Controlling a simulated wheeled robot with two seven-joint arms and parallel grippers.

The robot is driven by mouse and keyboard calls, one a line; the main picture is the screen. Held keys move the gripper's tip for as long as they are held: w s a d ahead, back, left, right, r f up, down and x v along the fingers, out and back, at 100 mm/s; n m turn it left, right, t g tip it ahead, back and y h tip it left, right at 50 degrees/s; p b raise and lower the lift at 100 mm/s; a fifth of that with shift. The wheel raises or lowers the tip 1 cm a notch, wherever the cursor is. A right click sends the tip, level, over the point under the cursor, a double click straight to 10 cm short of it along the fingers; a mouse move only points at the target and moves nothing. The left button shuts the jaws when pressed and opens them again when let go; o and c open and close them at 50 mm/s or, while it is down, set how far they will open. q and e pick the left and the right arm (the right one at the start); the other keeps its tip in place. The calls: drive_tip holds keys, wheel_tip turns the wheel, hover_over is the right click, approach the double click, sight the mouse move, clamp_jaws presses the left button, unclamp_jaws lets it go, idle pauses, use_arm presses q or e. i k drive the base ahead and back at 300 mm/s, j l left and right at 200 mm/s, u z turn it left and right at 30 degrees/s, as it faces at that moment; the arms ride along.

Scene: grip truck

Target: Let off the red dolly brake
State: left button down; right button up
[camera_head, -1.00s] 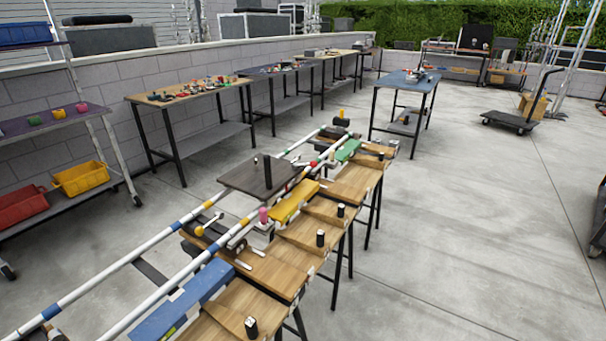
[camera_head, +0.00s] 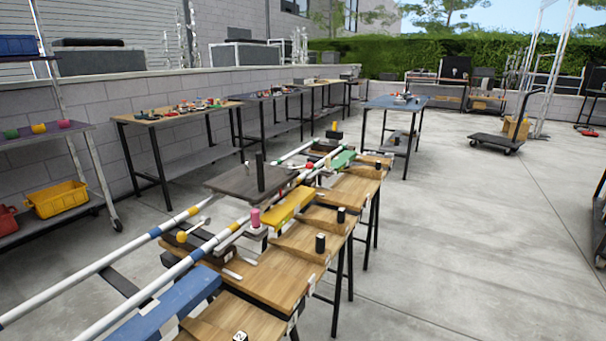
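A dolly with a dark flat deck (camera_head: 245,181) and a black upright post (camera_head: 260,172) sits on two white rails with coloured bands. A small red knob (camera_head: 309,164) shows by the rail just past the deck's far end. A lever with a yellow knob (camera_head: 181,237) is at the near end, and a pink cylinder (camera_head: 255,217) stands beside the deck. The knobs are too small and far off to tell their brake positions. Neither of my grippers is in view.
A row of wooden benches with blue (camera_head: 170,304), yellow (camera_head: 290,207) and green (camera_head: 343,159) blocks runs along the rail's right side. A shelf with bins (camera_head: 56,199) stands at left. Open concrete floor lies to the right, with a black cart (camera_head: 497,141) farther back.

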sight(289, 169)
drive_tip(key=i+l+u, duration=0.25)
drive_tip(key=l, duration=0.15)
drive_tip(key=i+l+u, duration=0.3)
drive_tip(key=l, duration=0.15)
drive_tip(key=l+u, duration=0.25)
drive_tip(key=l, duration=0.2)
drive_tip(key=i+l+u, duration=0.25)
drive_tip(key=l, duration=0.3)
drive_tip(key=l+u, duration=0.3)
drive_tip(key=l, duration=0.2)
